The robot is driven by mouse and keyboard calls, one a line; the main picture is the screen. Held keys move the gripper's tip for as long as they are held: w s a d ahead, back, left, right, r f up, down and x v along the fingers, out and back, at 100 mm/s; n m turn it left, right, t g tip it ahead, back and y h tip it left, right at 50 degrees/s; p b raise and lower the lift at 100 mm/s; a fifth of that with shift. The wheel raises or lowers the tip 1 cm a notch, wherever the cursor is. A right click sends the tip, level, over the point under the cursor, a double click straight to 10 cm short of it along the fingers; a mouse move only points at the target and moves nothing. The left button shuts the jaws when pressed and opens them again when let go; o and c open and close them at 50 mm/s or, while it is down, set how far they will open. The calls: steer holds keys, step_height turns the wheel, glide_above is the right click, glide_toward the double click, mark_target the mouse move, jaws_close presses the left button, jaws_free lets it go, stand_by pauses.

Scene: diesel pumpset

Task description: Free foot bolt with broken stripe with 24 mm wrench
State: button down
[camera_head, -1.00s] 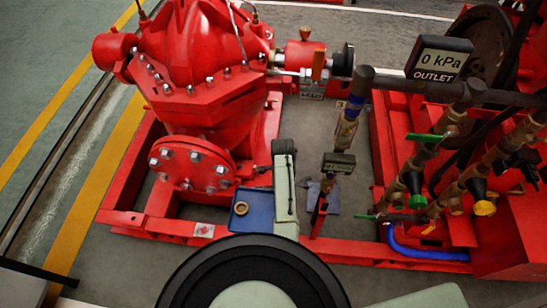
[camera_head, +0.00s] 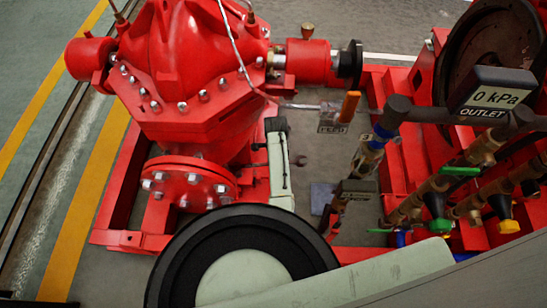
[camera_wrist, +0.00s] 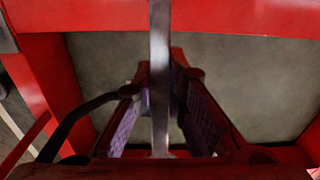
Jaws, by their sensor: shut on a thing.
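In the wrist view my gripper (camera_wrist: 165,88) is shut on a long grey metal bar, which looks like the wrench (camera_wrist: 159,35). The bar runs straight up the picture between the two purple-padded fingers. Its far end leaves the top edge, so its head and size mark do not show. Beyond the fingers is grey floor framed by the red base frame (camera_wrist: 220,18). No foot bolt with a broken stripe can be made out in either view.
A round red flange with bolts (camera_head: 190,180) faces the front of the pump, left of my arm. To the right are pipes, a green-handled valve (camera_head: 460,171), a 0 kPa outlet display (camera_head: 490,98) and a large dark wheel (camera_head: 490,50).

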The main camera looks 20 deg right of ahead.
steer(key=shift+s, duration=0.1)
step_height(320, 180, down, 5)
steer(key=b, duration=0.3)
steer(key=s+a+m+p, duration=0.7)
steer(key=s+m+p, duration=0.1)
steer(key=s+m, duration=0.1)
steer(key=shift+a+r+p, duration=0.15)
steer(key=shift+a+p, duration=0.2)
steer(key=shift+p, duration=0.05)
stand_by(1.6)
steer(key=shift+f+b, duration=0.35)
steer(key=shift+f, duration=0.35)
